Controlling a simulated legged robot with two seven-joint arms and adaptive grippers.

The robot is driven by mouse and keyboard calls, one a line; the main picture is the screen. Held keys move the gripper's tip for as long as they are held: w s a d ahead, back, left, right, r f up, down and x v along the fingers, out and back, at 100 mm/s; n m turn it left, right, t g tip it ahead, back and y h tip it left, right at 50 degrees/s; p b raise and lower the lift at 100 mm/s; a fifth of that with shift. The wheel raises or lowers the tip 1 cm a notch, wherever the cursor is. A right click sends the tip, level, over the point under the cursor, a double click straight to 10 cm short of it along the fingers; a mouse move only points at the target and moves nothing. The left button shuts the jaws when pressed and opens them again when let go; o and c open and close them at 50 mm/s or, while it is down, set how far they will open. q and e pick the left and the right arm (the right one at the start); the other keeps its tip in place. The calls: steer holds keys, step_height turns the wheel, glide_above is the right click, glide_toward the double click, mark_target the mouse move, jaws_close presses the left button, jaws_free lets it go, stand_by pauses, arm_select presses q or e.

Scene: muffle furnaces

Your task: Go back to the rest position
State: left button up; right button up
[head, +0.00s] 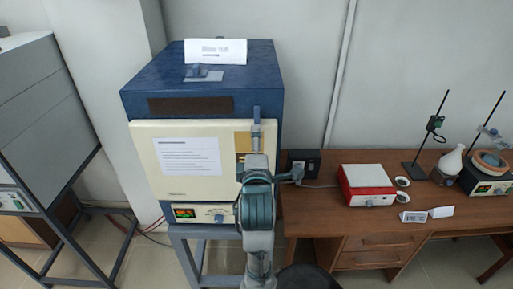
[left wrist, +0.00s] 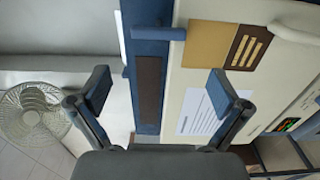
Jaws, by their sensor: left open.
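The muffle furnace (head: 202,88) has a blue body and a cream front door (head: 190,190) that looks closed. A blue handle (head: 256,115) stands at the door's upper right edge; it also shows at the top of the left wrist view (left wrist: 172,33). My left arm rises in front of the furnace's right side in the head view, and its wrist hides the lower right of the front. My left gripper (left wrist: 158,90) is open and empty, its two fingers apart, facing the furnace front, which appears turned sideways there. My right gripper is not in view.
A wooden desk (head: 385,240) at the right holds a red and white device (head: 367,184), a small black box (head: 303,162), a white flask (head: 451,161) and stands. A grey cabinet (head: 45,110) is at the left.

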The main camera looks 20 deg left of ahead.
arm_select(q)
steer(key=shift+s+d, duration=0.15)
steer(key=shift+s, duration=0.25)
